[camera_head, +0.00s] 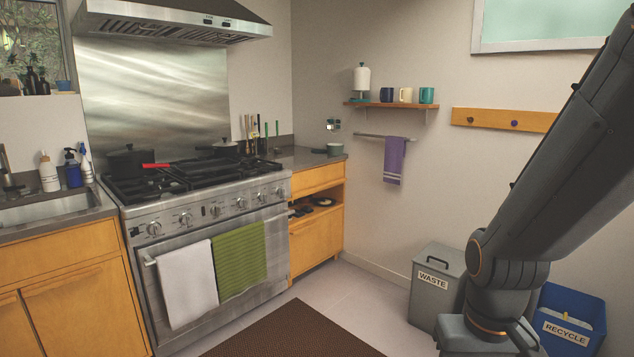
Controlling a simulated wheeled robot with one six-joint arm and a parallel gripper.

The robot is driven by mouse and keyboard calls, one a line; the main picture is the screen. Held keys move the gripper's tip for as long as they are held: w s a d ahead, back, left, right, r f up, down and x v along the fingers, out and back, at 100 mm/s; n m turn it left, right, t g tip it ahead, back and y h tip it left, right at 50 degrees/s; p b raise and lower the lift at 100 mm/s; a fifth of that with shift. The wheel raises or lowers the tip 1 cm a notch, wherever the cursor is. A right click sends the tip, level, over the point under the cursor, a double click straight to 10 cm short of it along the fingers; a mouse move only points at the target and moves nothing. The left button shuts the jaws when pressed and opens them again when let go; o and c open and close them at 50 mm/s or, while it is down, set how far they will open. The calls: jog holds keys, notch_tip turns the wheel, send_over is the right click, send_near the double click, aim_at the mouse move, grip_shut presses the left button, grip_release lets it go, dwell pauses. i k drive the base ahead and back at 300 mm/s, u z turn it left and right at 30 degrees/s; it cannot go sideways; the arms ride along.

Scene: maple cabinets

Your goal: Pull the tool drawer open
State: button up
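A wooden drawer front (316,179) is in the maple cabinet to the right of the stove, just under the grey counter. It looks shut, and no label shows that it is the tool drawer. Below it is an open shelf with dark pans or dishes (311,206), then a lower wooden front (314,240). My arm rises at the right of the picture, apart from the cabinet, and leaves the frame at the upper right. My gripper is out of view.
The stove (206,211) has a white towel (188,284) and a green towel (239,260) on its handle. A grey waste bin (436,285) and blue recycle bin (570,322) stand by my arm. A brown mat (293,333) lies on otherwise clear floor.

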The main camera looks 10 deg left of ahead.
aim_at(302, 182)
jog(key=u, duration=0.15)
jog(key=i, duration=3.35)
jog(key=z, duration=0.15)
